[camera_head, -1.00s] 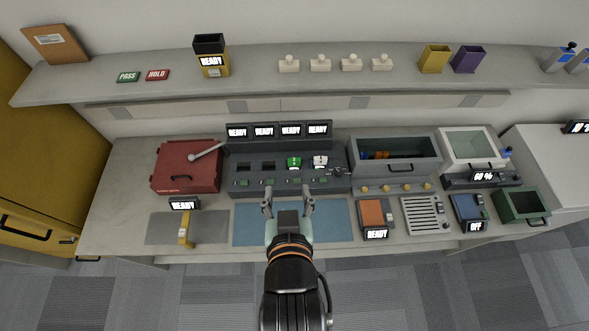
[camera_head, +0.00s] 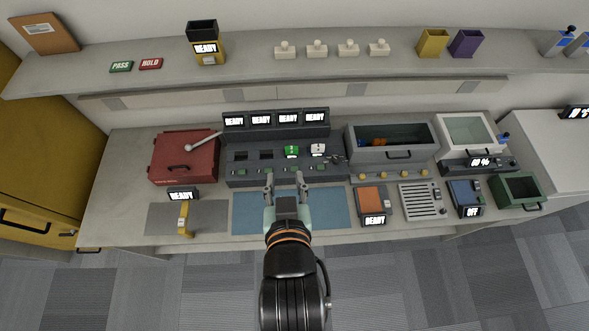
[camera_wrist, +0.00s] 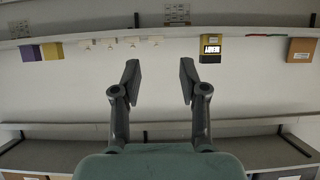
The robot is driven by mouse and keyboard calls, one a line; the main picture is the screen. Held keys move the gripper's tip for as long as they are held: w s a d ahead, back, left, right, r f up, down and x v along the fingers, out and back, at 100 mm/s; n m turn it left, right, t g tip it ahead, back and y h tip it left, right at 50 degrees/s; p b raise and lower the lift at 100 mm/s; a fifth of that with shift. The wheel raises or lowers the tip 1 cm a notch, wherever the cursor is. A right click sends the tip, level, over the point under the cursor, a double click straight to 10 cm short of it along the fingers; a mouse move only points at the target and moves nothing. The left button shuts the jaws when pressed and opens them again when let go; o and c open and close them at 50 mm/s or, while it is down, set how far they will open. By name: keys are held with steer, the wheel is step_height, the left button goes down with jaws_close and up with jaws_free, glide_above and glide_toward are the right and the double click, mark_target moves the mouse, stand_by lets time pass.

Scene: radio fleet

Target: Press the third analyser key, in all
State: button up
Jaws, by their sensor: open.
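The dark grey analyser block (camera_head: 236,181) stands at the middle back of the counter in the head view. Small green keys line the front, the third key (camera_head: 293,169) below the green item. My gripper (camera_head: 284,180) is open and empty at the block's front edge; height and contact cannot be told. In the wrist view my gripper (camera_wrist: 160,75) points at the wall, with no key visible.
A red case (camera_head: 184,158) stands left of the analyser, and a grey open bin (camera_head: 393,142) stands right. A blue mat (camera_head: 335,210) lies in front. An orange-topped device (camera_head: 371,199) sits right of the mat. A shelf (camera_head: 130,85) runs above.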

jaws_close()
steer(key=shift+f, duration=0.1)
stand_by(1.1)
